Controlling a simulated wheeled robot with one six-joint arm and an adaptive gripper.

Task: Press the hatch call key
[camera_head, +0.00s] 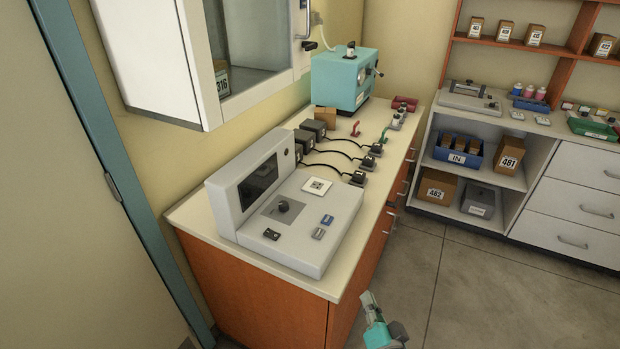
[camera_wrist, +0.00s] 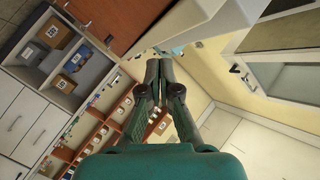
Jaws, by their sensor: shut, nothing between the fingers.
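A grey control console (camera_head: 290,225) stands on the near end of the counter. It has a dark upright screen (camera_head: 259,182) and a black knob (camera_head: 284,206). Its sloped top carries a black key (camera_head: 271,234), a blue key (camera_head: 327,220) and a grey key (camera_head: 318,233). Their labels are too small to read, so I cannot tell which is the hatch call key. My gripper (camera_wrist: 161,66) is shut and empty in the wrist view. In the head view, the end of my arm shows at the bottom edge, off the counter's front side and apart from the console.
Several black plugs with cables (camera_head: 357,178) lie behind the console. A teal machine (camera_head: 343,79) stands at the counter's far end. A white wall cabinet (camera_head: 160,55) overhangs the counter's left. A shelf unit (camera_head: 513,180) stands at right. The floor (camera_head: 480,290) between is clear.

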